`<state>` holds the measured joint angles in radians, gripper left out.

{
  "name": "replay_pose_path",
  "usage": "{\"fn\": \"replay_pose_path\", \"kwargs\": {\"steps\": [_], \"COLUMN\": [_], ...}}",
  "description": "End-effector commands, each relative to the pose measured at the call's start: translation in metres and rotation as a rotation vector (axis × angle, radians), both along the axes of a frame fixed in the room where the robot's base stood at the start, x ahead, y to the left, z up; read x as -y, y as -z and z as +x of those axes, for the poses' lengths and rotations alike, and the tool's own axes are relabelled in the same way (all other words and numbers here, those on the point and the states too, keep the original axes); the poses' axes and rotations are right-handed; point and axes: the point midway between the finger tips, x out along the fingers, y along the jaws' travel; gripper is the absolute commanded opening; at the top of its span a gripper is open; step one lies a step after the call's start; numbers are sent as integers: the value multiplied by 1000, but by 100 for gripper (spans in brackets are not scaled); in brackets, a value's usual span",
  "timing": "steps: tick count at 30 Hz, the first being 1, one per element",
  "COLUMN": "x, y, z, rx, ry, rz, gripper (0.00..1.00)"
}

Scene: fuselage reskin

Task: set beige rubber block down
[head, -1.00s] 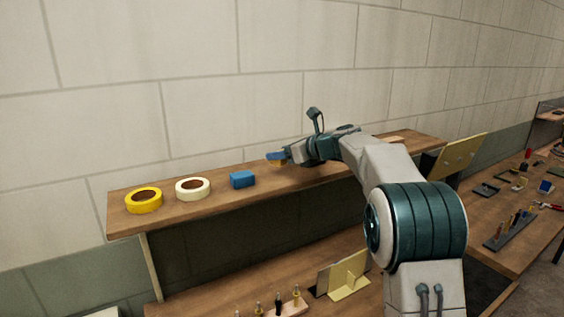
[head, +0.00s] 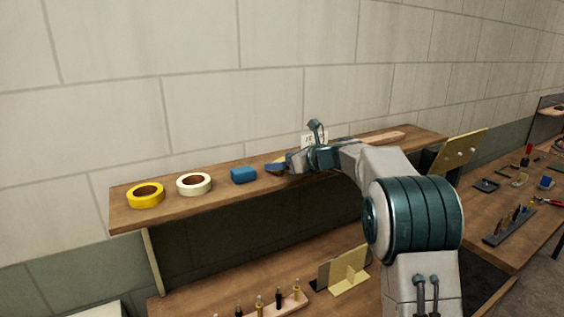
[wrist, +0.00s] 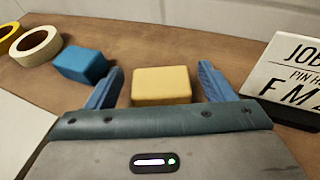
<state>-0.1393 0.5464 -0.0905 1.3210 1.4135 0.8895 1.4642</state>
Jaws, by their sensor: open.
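The beige rubber block (wrist: 162,86) rests on the wooden shelf in the wrist view. My gripper (wrist: 162,90) is open, with one blue finger on each side of the block and a visible gap at both sides. In the head view my gripper (head: 276,166) is low at the shelf, just right of the blue block, and mostly hides the beige block.
On the shelf (head: 215,205), left of my gripper, are a blue block (head: 243,175), a cream tape roll (head: 194,184) and a yellow tape roll (head: 146,196). A lettered sign (wrist: 288,78) stands close to the right finger. The wall is behind.

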Motion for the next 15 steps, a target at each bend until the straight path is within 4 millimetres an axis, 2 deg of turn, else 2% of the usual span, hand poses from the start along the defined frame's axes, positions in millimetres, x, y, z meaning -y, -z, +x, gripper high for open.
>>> {"fn": "replay_pose_path", "kwargs": {"steps": [5,15], "x": [20,74], "y": [-6,-30], "z": [-12,-49], "rx": [2,2], "ry": [5,2], "rz": [1,1], "gripper": [76,76]}}
